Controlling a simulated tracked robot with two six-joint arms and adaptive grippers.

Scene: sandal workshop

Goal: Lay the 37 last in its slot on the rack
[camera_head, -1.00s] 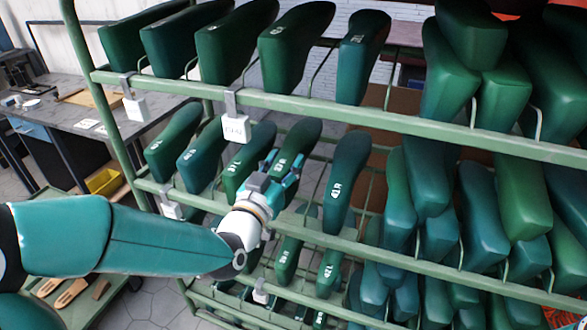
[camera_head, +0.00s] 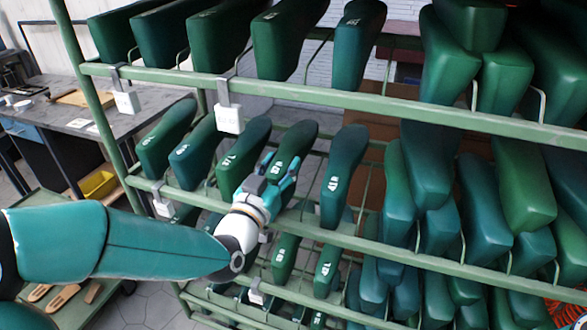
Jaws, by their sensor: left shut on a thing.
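My left gripper (camera_head: 268,186) is at the middle tier of the green rack (camera_head: 330,238), shut on a dark green last (camera_head: 297,143). This last lies sloping in the row, its front end at the fingers, which partly cover it. My right gripper is out of view.
More lasts (camera_head: 280,40) fill the upper tier, and crowded lasts (camera_head: 430,165) fill the right side. A white tag (camera_head: 229,119) hangs from the upper rail. A workbench (camera_head: 60,120) and a yellow bin (camera_head: 97,184) stand at the left.

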